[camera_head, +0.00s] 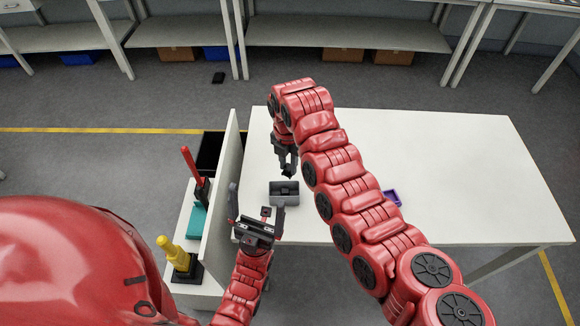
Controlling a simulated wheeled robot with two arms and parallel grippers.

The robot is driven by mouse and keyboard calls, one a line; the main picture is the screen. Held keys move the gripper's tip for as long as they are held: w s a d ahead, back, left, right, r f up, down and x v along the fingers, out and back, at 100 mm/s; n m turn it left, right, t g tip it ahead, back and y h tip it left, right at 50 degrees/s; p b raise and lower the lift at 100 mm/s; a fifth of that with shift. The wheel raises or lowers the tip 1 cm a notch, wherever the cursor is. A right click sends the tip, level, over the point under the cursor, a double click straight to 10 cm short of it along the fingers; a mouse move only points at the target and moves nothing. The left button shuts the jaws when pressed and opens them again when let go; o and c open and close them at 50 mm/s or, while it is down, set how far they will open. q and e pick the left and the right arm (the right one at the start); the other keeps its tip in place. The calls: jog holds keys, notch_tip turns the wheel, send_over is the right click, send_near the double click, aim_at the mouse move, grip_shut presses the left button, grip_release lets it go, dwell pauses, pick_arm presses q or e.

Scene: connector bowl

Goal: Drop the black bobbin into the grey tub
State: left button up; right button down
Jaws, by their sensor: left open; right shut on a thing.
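The grey tub (284,199) sits on the white table, near its left side. My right gripper (287,171) points down just above the tub's far part and is shut on a small dark thing, which fits the black bobbin (288,175); its shape is hard to make out. The tub's inside is only partly visible. My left gripper (256,206) is open and empty, with its fingers apart, just in front of and to the left of the tub.
A white upright panel (222,190) stands along the table's left edge. Beyond it are a yellow-handled tool (173,251), a red-handled tool (190,164) and a teal box (198,221). A purple tray (392,197) lies right of my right arm. The table's right part (470,180) is clear.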

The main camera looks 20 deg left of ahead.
aim_at(288, 174)
notch_tip(288, 174, down, 3)
jog(key=shift+w+a+f+b, duration=0.1)
jog(key=shift+w+f+b, duration=0.1)
jog(key=shift+b, duration=0.1)
jog(key=shift+s+f, duration=0.2)
jog(key=shift+f, duration=0.45)
jog(key=shift+w+f, duration=0.15)
jog(key=shift+f, duration=0.15)
jog(key=c, duration=0.6)
grip_release()
jog(key=shift+r, duration=0.1)
jog(key=shift+r, duration=0.1)
jog(key=shift+r+b, duration=0.3)
jog(key=shift+b, duration=0.15)
notch_tip(288, 174, up, 16)
jog(key=b, duration=0.4)
jog(key=shift+r, duration=0.25)
